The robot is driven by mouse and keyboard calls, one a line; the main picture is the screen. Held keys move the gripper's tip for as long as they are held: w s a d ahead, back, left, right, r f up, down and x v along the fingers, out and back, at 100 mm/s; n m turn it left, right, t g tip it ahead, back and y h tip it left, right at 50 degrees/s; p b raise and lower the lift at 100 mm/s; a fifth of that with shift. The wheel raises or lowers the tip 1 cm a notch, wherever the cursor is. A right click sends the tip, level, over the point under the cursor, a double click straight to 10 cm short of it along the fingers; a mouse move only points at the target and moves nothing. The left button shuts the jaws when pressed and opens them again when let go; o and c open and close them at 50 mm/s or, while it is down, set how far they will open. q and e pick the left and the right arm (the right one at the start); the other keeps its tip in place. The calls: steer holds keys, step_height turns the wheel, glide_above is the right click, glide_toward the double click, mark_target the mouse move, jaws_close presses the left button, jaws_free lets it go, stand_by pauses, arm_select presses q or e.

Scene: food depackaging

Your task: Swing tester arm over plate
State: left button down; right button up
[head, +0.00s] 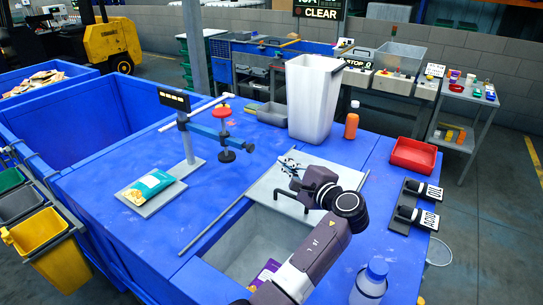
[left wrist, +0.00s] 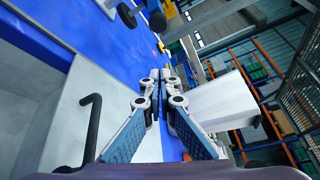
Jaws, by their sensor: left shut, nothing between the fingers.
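The tester (head: 187,140) stands on the blue table, with an upright post and a small display on top. Its blue swing arm (head: 208,132) points right, away from the plate (head: 181,169), and carries a red knob (head: 222,112) and a black foot (head: 227,156). A teal snack bag (head: 150,186) lies on the plate. My left gripper (head: 288,163) is over the grey sliding lid, right of the tester arm and apart from it. Its fingers are together and empty in the left wrist view (left wrist: 160,78). My right gripper is not in view.
A tall white bin (head: 313,100) and an orange bottle (head: 351,121) stand behind my gripper. A red tray (head: 413,154) and two black labelled holders are at the right. An open basin (head: 235,245) is in front. Blue table between gripper and tester is mostly clear.

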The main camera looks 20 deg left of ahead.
arm_select(q)
steer(key=w+a+p, duration=0.2)
steer(key=a+p, duration=0.4)
steer(key=a, duration=0.2)
steer(key=shift+a+r, duration=0.15)
steer(key=shift+a, duration=0.25)
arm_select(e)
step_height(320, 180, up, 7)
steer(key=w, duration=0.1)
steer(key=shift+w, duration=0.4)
arm_select(q)
steer(key=shift+w, duration=0.15)
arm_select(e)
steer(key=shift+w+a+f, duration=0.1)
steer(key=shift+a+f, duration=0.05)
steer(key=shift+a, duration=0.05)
